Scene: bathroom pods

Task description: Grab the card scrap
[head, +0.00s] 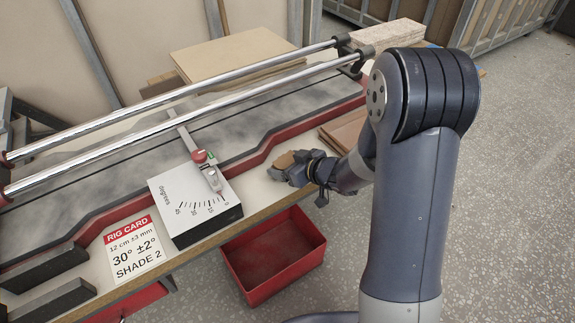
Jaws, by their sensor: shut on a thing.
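My gripper (287,174) is at the front edge of the workbench, right of the degrees gauge. It is shut on a small tan-brown piece, which looks like the card scrap (285,160). The scrap shows at the fingertips, and the dark fingers hide part of it. I cannot tell whether it still touches the bench top.
A white degrees gauge block (190,222) and a printed rig card (134,249) lie left of my gripper. Brown tiles (347,127) lie behind it. Two steel rails (160,102) span the bench. A red bin (309,262) stands below the edge. Open floor lies right.

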